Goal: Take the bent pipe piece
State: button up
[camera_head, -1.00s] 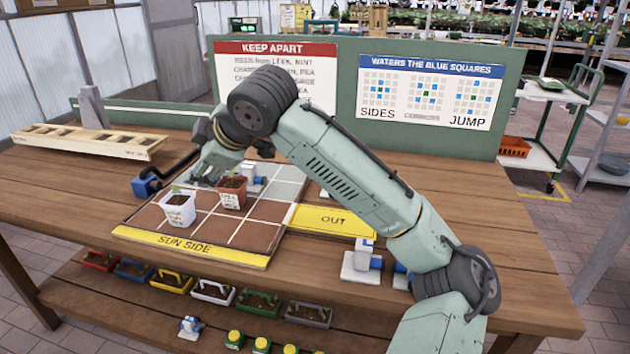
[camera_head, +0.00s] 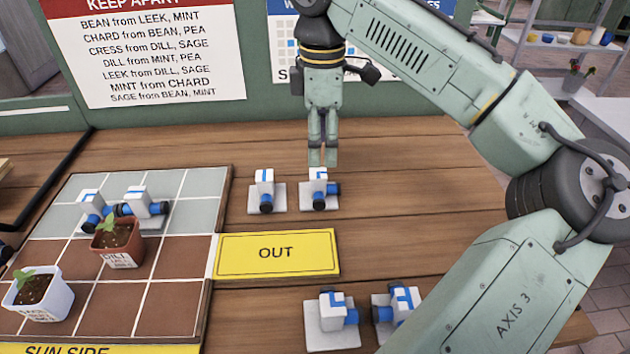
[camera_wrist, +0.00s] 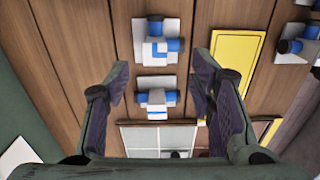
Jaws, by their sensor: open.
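A bent pipe piece (camera_head: 320,188) stands on a pale square base behind the yellow OUT plate, with blue ends facing right and front. It also shows in the wrist view (camera_wrist: 157,48), its blue ends at a right angle. Just left of it in the head view is a straight pipe piece (camera_head: 265,190), which shows lower in the wrist view (camera_wrist: 156,97) with blue ends on opposite sides. My gripper (camera_head: 323,158) points down, above and close to the bent piece in the head view. In the wrist view its fingers (camera_wrist: 158,72) are wide apart, with nothing held.
The tiled tray (camera_head: 180,255) at left holds two plant pots and pipe pieces. The OUT plate (camera_head: 276,253) lies right of the tray. More pipe pieces (camera_head: 332,320) stand in front, one partly hidden by my arm. Signboards rise behind. Bare wood is free at right.

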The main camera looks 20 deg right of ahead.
aim_at(319, 173)
notch_tip(319, 173, down, 3)
jog(key=shift+w+f+p, duration=0.15)
jog(key=shift+f+p, duration=0.1)
jog(key=shift+f, duration=1.05)
jog(key=shift+w+f+p, duration=0.15)
jog(key=shift+f+p, duration=0.1)
jog(key=shift+f, duration=1.05)
jog(key=shift+c, duration=0.6)
grip_shut()
